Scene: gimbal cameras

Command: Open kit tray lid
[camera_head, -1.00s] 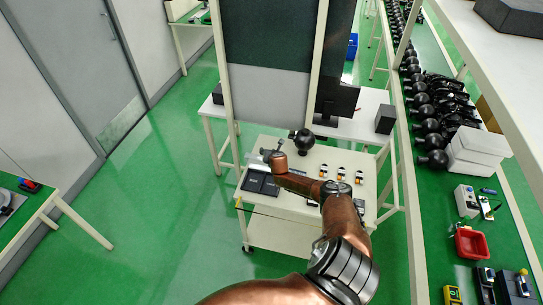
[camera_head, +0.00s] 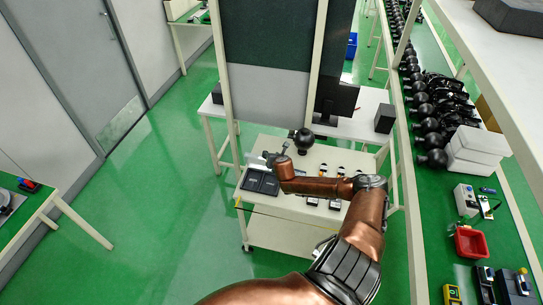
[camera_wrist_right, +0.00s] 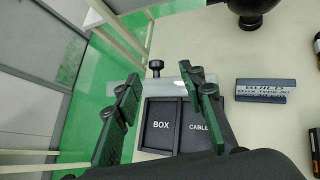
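The kit tray (camera_head: 260,182) is a flat black tray on the white cart. In the wrist view the tray (camera_wrist_right: 145,141) shows two compartments marked BOX and CABLE. A pale translucent panel (camera_wrist_right: 170,85), which looks like the lid, runs along the tray's far edge. A black knob (camera_wrist_right: 155,66) shows at the panel's far side. My right gripper (camera_wrist_right: 162,80) is open, its two dark fingers apart over the panel, with nothing seen between them. In the head view my right gripper (camera_head: 275,157) is above the tray's back edge. My left gripper is out of view.
A dark label plate (camera_wrist_right: 266,91) lies right of the tray. A black round device (camera_head: 303,138) stands at the cart's back. Small orange-and-black items (camera_head: 340,172) lie on the cart's right, partly behind my arm. A tall board frame (camera_head: 268,90) stands behind the cart.

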